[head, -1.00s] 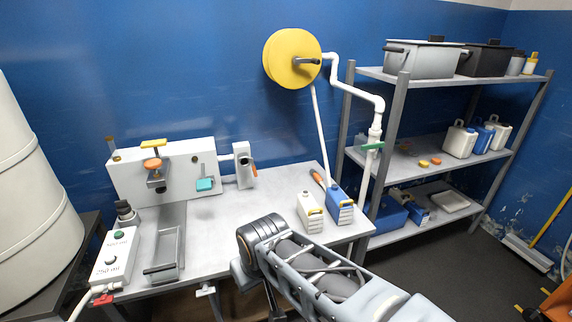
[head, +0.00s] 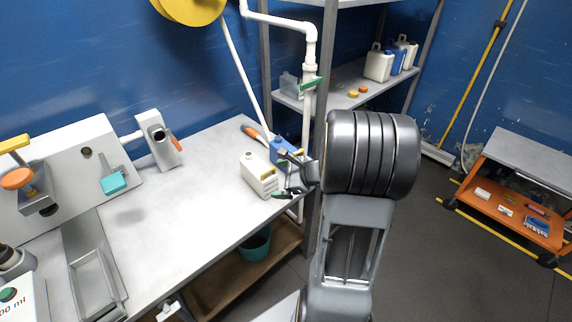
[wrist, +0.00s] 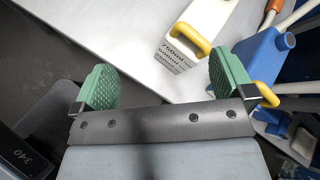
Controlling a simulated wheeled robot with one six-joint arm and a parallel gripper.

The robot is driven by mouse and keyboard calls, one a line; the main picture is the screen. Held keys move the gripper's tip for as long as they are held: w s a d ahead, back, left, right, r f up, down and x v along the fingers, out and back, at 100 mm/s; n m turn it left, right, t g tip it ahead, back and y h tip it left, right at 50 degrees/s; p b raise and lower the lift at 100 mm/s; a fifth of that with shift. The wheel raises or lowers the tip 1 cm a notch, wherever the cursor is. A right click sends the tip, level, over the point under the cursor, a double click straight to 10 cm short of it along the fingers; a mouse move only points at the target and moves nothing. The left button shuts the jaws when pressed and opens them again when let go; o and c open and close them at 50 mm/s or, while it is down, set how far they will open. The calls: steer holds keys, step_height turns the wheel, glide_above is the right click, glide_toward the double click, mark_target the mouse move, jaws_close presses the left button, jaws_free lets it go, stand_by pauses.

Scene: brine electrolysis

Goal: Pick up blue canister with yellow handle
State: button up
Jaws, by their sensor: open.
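The blue canister (head: 281,149) with a yellow handle stands at the back right corner of the workbench, partly hidden by my gripper in the head view. In the wrist view the blue canister (wrist: 258,58) is at upper right, outside my right fingertip, and its yellow handle (wrist: 264,95) shows beside that finger. A white canister (head: 256,172) with a yellow handle stands next to it; the white canister (wrist: 205,20) also shows in the wrist view, ahead of the gap between my fingers. My gripper (wrist: 163,84) is open and empty, with green pads apart.
A shelf rack (head: 348,98) stands behind the bench corner, with more canisters, one of them blue. An orange-handled tool (head: 252,132) and a white pipe (head: 308,100) are close by the canisters. An orange cart (head: 515,212) is at right. The bench middle is clear.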

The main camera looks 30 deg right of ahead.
steer(key=d+f+m+t+h+b, duration=0.1)
steer(key=d+f+m+t+h, duration=0.4)
steer(key=d+m, duration=0.65)
steer(key=shift+n+g, duration=0.25)
steer(key=shift+g, duration=0.25)
steer(key=w+f, duration=0.1)
steer(key=w, duration=0.1)
steer(key=w+d+f, duration=0.1)
steer(key=w+f, duration=0.1)
steer(key=w+d+f, duration=0.1)
steer(key=w, duration=0.1)
steer(key=shift+d+f, duration=0.25)
steer(key=shift+f, duration=0.05)
steer(key=shift+x, duration=3.1)
steer(key=shift+w+d+r, duration=0.1)
steer(key=shift+d+r, duration=0.05)
steer(key=shift+r, duration=0.05)
steer(key=shift+c, duration=0.4)
steer(key=c, duration=1)
